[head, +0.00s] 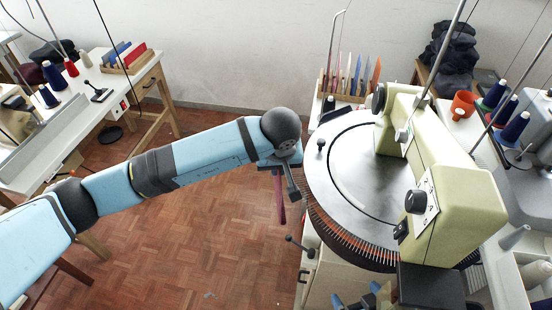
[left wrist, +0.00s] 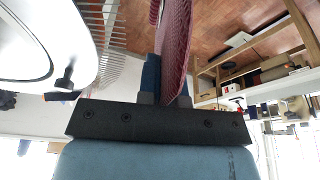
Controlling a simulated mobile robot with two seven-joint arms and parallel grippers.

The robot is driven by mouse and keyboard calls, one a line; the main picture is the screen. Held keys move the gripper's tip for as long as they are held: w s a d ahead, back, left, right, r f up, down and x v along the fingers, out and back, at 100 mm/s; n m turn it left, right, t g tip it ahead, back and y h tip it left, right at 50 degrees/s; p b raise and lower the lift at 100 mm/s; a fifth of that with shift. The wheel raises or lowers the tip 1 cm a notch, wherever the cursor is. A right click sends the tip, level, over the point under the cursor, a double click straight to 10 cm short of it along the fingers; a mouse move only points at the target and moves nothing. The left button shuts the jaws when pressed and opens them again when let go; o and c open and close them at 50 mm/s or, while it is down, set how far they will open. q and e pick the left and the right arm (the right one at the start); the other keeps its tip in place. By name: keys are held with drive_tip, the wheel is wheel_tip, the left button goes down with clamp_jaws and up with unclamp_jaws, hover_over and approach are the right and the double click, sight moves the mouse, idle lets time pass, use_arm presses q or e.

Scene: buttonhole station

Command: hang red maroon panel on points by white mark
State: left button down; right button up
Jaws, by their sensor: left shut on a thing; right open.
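My left gripper (head: 283,168) is shut on a maroon panel (head: 281,196), which hangs down just left of the round machine's rim in the head view. In the left wrist view the panel (left wrist: 177,42) stands edge-on between the blue fingers (left wrist: 160,82). The ring of points (head: 345,245) runs around the edge of the pale round plate (head: 345,165); the points also show in the left wrist view (left wrist: 112,35), apart from the panel. I cannot make out the white mark. My right gripper (head: 357,298) is open at the bottom edge, mostly out of frame.
A green machine head (head: 455,205) stands over the plate's right side. A black-knobbed lever (head: 300,245) sticks out below the rim. A rack of coloured pieces (head: 350,85) stands behind. A side table with thread cones (head: 52,75) is at left. The floor between is clear.

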use_arm(q)
drive_tip(key=f, duration=0.1)
drive_tip(key=f+b, duration=0.1)
drive_tip(key=f, duration=0.3)
drive_tip(key=shift+d+b, duration=0.25)
drive_tip(key=shift+b, duration=0.15)
drive_tip(key=shift+w+d+r+b, duration=0.15)
drive_tip(key=shift+d+b, duration=0.25)
drive_tip(key=shift+d, duration=0.5)
drive_tip(key=shift+w+d+b, duration=0.2)
drive_tip(key=shift+d+b, duration=0.65)
drive_tip(key=shift+d, duration=0.6)
drive_tip(key=c, duration=1.4)
unclamp_jaws()
drive_tip(key=shift+o, duration=1)
drive_tip(key=shift+s+a+r, duration=0.1)
drive_tip(key=shift+a, duration=0.05)
